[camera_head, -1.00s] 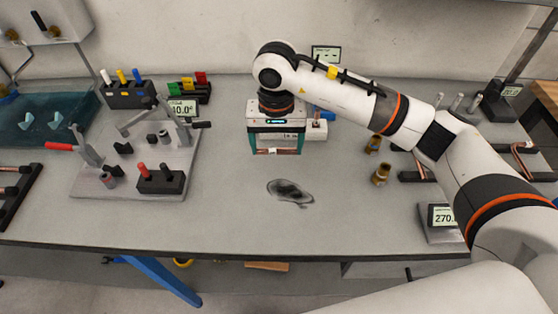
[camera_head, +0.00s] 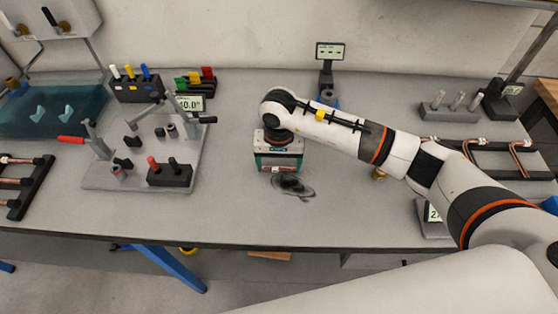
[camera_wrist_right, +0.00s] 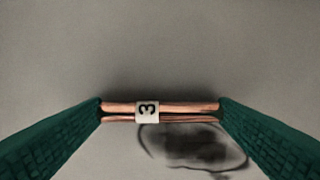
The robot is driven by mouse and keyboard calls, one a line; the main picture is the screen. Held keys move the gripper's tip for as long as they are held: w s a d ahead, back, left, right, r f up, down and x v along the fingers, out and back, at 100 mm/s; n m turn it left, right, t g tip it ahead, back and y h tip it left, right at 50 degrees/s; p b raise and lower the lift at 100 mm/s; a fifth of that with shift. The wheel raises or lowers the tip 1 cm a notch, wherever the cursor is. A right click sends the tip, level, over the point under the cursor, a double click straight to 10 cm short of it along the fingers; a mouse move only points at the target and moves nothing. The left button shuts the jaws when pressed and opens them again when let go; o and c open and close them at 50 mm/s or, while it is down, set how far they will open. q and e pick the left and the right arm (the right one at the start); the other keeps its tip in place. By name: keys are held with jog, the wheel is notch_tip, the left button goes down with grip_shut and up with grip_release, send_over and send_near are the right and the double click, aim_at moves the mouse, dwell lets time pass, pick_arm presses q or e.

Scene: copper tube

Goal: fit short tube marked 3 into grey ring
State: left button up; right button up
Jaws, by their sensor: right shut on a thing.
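The short copper tube marked 3 (camera_wrist_right: 180,107) lies crosswise between the green fingers of my right gripper (camera_wrist_right: 160,110) in the right wrist view. Its white label (camera_wrist_right: 147,110) faces the camera. My right gripper (camera_head: 279,165) is shut on the tube, over the middle of the bench in the head view; the tube is hard to make out there. Small grey round parts stand on the fixture plate at the left, one near the front (camera_head: 117,172) and one near the middle (camera_head: 172,131). I cannot tell which is the grey ring. My left gripper is out of view.
A dark stain (camera_head: 297,187) marks the bench near my right gripper. Racks with bent copper tubes (camera_head: 518,157) stand at the right. The bench between plate and gripper is clear.

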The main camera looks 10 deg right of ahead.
jog(key=shift+f, duration=0.2)
jog(key=o, duration=1)
jog(key=shift+r, duration=0.1)
